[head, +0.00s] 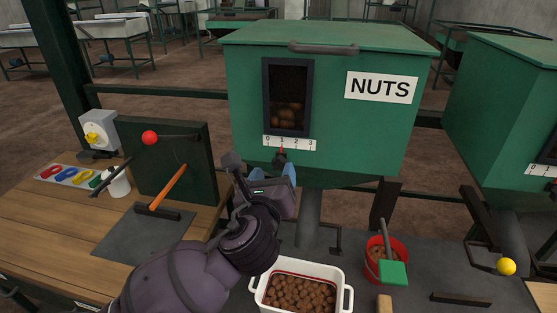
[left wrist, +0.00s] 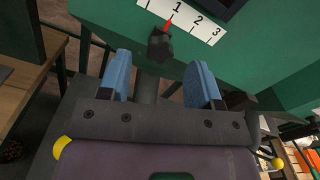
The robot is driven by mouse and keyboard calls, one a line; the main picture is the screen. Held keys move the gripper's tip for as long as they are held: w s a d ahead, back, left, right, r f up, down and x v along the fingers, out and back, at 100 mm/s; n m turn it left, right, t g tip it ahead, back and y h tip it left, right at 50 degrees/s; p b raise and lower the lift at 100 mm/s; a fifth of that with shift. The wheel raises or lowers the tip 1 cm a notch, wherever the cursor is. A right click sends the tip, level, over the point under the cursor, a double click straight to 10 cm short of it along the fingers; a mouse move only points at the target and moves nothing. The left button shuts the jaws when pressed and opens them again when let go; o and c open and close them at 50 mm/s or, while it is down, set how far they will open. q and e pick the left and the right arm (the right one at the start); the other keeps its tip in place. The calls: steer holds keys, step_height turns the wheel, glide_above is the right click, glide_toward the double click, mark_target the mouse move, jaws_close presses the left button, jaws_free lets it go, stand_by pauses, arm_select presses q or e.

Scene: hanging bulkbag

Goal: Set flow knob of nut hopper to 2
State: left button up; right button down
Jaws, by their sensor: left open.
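The green nut hopper (head: 330,110) carries a NUTS label (head: 381,87) and a white scale (head: 290,143) marked 0 to 3. The small dark flow knob (head: 280,158) sits just below the scale. The knob also shows in the left wrist view (left wrist: 160,46), where its red pointer (left wrist: 168,26) points at about the 1 mark. My left gripper (head: 283,172) is just below and in front of the knob. Its blue fingers (left wrist: 161,72) are open and apart, with the knob ahead between them, not gripped. My right gripper is not in view.
A white container (head: 346,300) of brown nuts stands below the hopper. A red bucket (head: 371,262) with a green scoop (head: 393,272) is right of it. A wooden bench (head: 40,225) is at left, with an orange-handled lever (head: 168,187). Another green hopper (head: 500,110) stands at right.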

mark_target(278, 165)
arm_select(q)
steer(key=shift+w+d, duration=0.25)
steer(key=shift+w, duration=1.05)
steer(key=shift+w+d, duration=0.25)
steer(key=shift+w, duration=1)
